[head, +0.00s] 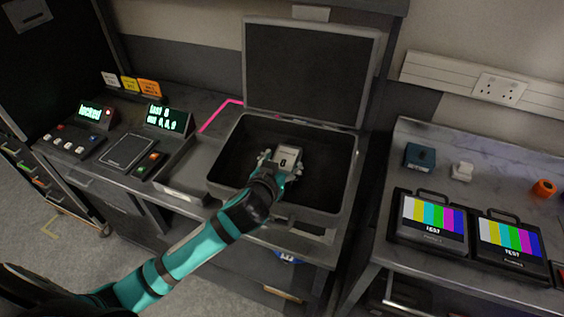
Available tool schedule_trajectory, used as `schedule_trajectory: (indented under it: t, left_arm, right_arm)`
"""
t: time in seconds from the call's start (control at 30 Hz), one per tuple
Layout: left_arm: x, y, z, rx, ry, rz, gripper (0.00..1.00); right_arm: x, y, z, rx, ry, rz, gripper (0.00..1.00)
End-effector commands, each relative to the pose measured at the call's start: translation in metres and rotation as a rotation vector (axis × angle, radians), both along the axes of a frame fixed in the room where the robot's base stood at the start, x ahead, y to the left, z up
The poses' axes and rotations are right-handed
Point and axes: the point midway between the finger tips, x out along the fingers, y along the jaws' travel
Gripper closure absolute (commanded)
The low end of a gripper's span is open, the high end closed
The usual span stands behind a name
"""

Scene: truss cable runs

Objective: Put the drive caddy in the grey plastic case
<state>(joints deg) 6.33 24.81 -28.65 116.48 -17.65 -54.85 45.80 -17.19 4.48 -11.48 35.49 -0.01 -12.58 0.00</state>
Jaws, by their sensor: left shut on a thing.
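The grey plastic case (352,172) stands open on the bench with its lid (310,70) raised against the wall. My left gripper (280,165) reaches over the front rim into the case opening. It is shut on the drive caddy (289,155), a small pale block with a dark mark on it. The caddy shows within the outline of the case opening. I cannot tell whether it touches the case floor. My right gripper is not in view.
Left of the case are a console with a lit display (168,121) and a flat dark panel (127,150). On the right bench are two colour-bar monitors (433,216), a teal box (420,156), a white item (462,171) and an orange roll (544,188).

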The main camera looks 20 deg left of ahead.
Motion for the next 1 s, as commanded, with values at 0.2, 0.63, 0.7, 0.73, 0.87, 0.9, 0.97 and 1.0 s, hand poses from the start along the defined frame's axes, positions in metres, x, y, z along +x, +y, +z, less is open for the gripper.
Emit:
schedule_trajectory:
  t: [0.2,0.63,0.7,0.73,0.87,0.9,0.97,1.0]
  left_arm:
    - [-0.001,0.0,-0.003,0.0,0.006,0.0,0.1]
    - [-0.001,0.0,0.007,0.002,0.007,-0.001,0.05]
    - [-0.005,-0.001,0.01,-0.001,0.009,-0.002,0.05]
    - [-0.011,-0.002,0.01,-0.003,0.009,-0.003,0.05]
    - [-0.037,-0.002,0.021,-0.003,0.005,-0.003,0.05]
    - [-0.046,-0.002,0.026,-0.003,0.004,-0.003,0.05]
    - [-0.058,-0.001,0.031,-0.003,0.003,-0.001,0.05]
    - [-0.066,-0.001,0.035,-0.003,0.002,-0.002,0.05]
  right_arm:
    - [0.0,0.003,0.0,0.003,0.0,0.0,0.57]
    - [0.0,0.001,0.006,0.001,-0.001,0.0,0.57]
    - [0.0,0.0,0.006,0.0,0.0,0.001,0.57]
    - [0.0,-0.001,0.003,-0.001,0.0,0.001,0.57]
    - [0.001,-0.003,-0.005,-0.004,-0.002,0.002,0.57]
    - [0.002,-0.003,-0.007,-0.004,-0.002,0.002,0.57]
    - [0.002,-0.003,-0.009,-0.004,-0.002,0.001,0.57]
    - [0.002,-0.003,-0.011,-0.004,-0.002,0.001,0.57]
